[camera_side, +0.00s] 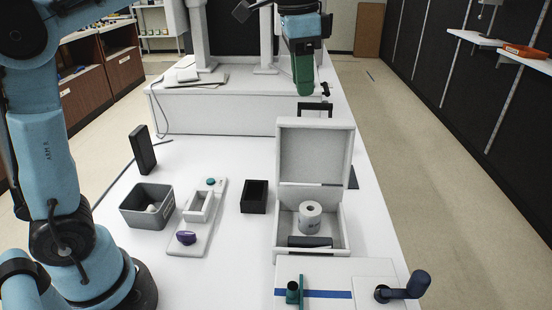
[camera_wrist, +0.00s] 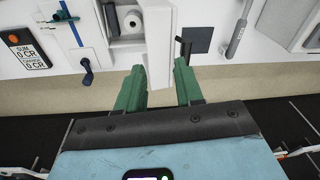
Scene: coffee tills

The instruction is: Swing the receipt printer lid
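The receipt printer is a white box (camera_side: 283,240) on the white counter. Its lid (camera_side: 315,152) stands upright at the back of the box, swung open. A white paper roll (camera_side: 310,216) sits upright inside, with a dark bar (camera_side: 310,242) at the front. My gripper (camera_side: 304,92) is in the air above and behind the lid, apart from it. The lid (camera_wrist: 157,35) shows there nearly edge-on beyond the fingers, beside the paper roll (camera_wrist: 132,20).
A dark crank (camera_side: 408,287) and a teal post (camera_side: 293,290) stand in front of the printer. Left of it are a black open box (camera_side: 254,196), a white stand with a purple knob (camera_side: 186,238), and a grey bin (camera_side: 133,217). A raised white ledge (camera_side: 235,112) lies behind.

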